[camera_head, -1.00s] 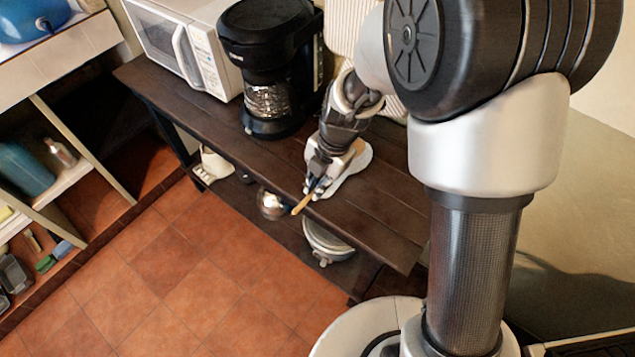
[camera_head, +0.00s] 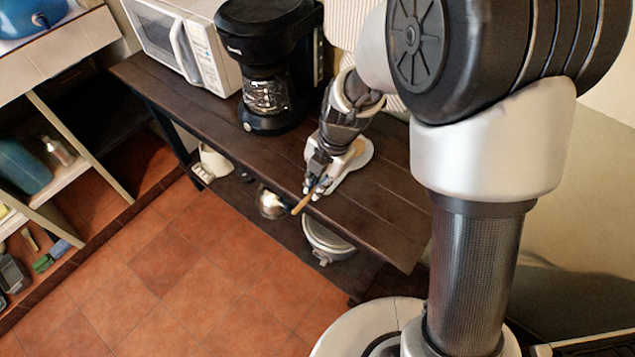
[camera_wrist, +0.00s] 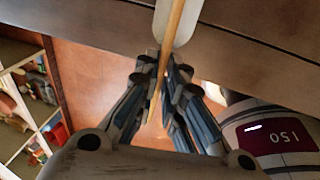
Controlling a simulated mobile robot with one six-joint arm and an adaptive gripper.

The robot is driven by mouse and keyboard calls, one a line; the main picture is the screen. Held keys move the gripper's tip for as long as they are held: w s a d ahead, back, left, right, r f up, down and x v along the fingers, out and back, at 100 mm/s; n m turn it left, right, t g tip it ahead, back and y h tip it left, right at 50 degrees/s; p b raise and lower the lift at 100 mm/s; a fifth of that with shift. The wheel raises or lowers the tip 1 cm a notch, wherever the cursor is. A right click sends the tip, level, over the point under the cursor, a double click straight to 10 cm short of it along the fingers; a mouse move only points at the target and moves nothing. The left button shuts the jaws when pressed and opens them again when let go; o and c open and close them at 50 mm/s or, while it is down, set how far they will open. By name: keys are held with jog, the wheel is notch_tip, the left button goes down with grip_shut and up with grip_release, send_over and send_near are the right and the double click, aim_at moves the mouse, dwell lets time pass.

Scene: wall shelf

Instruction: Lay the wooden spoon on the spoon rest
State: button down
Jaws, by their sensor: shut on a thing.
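The wooden spoon (camera_head: 301,206) is held in my gripper (camera_head: 318,188), its handle end sticking out past the shelf's front edge. In the wrist view the spoon (camera_wrist: 174,30) runs between the shut fingers (camera_wrist: 163,72) and up over the pale spoon rest (camera_wrist: 187,22). The white spoon rest (camera_head: 345,181) lies on the dark wooden shelf near its front edge, partly hidden behind my gripper. A tan patch, likely the spoon's head, shows over the rest. I cannot tell whether the spoon touches the rest.
A black coffee maker (camera_head: 268,60) and a white microwave (camera_head: 180,38) stand left of the rest on the shelf (camera_head: 385,215). The shelf's right end is clear. Below are a silver pot (camera_head: 271,203) and a grey-white appliance (camera_head: 326,243), also low in the wrist view (camera_wrist: 265,132).

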jog(key=shift+f, duration=0.25)
jog(key=c, duration=1.6)
grip_release()
jog(key=shift+r+p, duration=1.85)
jog(key=shift+r, duration=2.2)
